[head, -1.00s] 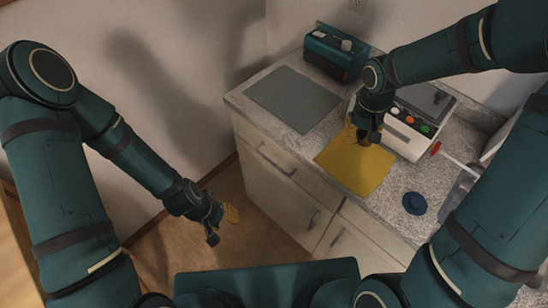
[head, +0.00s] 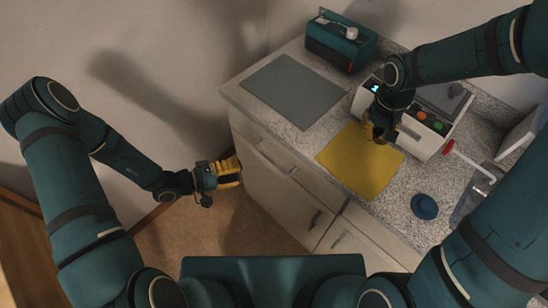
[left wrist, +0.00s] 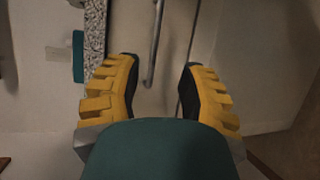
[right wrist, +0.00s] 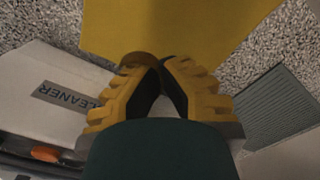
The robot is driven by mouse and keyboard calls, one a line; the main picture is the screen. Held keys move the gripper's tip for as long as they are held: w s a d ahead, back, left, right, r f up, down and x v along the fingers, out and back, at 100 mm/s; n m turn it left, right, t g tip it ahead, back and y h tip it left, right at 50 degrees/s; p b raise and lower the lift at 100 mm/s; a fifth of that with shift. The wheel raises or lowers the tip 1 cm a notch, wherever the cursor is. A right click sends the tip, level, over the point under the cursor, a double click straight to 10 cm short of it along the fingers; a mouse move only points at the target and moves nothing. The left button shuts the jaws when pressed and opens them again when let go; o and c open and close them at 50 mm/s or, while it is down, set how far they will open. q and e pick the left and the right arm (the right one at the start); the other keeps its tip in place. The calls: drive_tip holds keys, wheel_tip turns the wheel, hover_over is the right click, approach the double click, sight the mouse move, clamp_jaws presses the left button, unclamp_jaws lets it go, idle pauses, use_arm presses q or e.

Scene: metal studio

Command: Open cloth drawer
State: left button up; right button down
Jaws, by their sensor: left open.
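The drawer (head: 262,163) under the left part of the counter looks closed. Its bar handle (head: 275,160) is on the pale front. My left gripper (head: 238,172) is open beside the cabinet front, apart from the handle. In the left wrist view, the handle (left wrist: 155,45) lies ahead, between the lines of the two open fingers. A yellow cloth (head: 360,172) lies flat on the counter. My right gripper (head: 378,132) is over the cloth's far edge; in the right wrist view its fingertips (right wrist: 158,68) meet, with a small brown shape beside them I cannot identify.
The speckled counter (head: 300,135) carries a grey mat (head: 292,90), a teal box (head: 340,42), a white machine with coloured buttons (head: 423,133) and a blue round object (head: 424,206). A lower cabinet front (head: 345,242) is at the right. The floor (head: 235,235) before the cabinet is clear.

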sight(271, 159)
use_arm(q)
drive_tip(key=shift+t, duration=0.5)
drive_tip(key=x, duration=0.8)
drive_tip(key=w+x, duration=0.1)
drive_tip(key=x, duration=0.3)
drive_tip(key=shift+a+b, duration=0.2)
drive_tip(key=shift+b, duration=0.2)
drive_tip(key=shift+c, duration=0.4)
clamp_jaws()
